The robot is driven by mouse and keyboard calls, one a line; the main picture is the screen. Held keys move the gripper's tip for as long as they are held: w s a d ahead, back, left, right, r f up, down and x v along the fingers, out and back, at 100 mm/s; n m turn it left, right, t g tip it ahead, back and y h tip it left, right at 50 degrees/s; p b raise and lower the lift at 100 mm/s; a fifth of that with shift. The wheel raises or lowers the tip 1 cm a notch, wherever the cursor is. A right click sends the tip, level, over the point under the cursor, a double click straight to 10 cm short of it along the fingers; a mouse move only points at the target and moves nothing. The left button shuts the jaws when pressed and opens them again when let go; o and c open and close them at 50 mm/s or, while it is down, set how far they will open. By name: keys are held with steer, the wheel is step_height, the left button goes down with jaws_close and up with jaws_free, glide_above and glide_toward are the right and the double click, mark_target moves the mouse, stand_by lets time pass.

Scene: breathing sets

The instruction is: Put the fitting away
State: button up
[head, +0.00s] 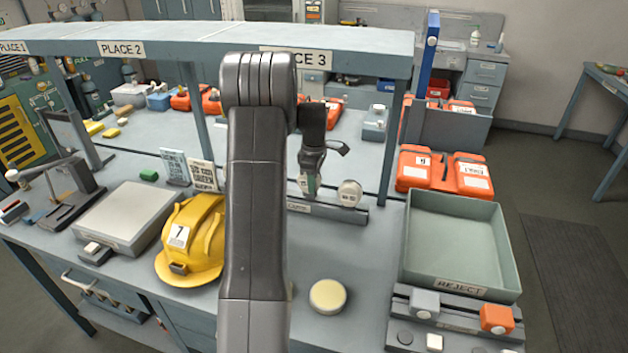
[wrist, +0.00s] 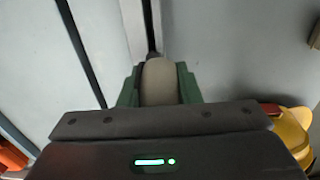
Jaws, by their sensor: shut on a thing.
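My gripper (head: 308,184) is over the back of the bench, in front of the low grey rack, pointing down. In the wrist view its green fingers (wrist: 158,88) are shut on a rounded beige-grey thing (wrist: 158,78), which I take to be the fitting. In the head view the fingers mostly hide it. The low grey rack (head: 358,213) carries a label I cannot read fully. A round pale piece with a small label (head: 349,193) stands at the rack's right end. I cannot tell whether the held thing touches the rack.
A yellow helmet (head: 205,235) marked 7 sits to the left, beside a grey flat box (head: 127,218). A cream round lid (head: 328,296) lies at the front. A REJECT tray (head: 410,240) stands at the right, empty. An overhead shelf (head: 370,50) and its posts limit room behind.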

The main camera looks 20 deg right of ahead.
steer(key=shift+f+b, duration=0.6)
steer(key=shift+f, duration=0.5)
steer(key=o, duration=1)
step_height(320, 180, up, 14)
steer(key=shift+s+f+b, duration=0.1)
steer(key=shift+b, duration=0.65)
steer(key=shift+f, duration=0.1)
step_height(320, 180, down, 13)
steer(key=shift+f+p, duration=0.1)
steer(key=shift+p, duration=0.7)
steer(key=shift+r, duration=0.3)
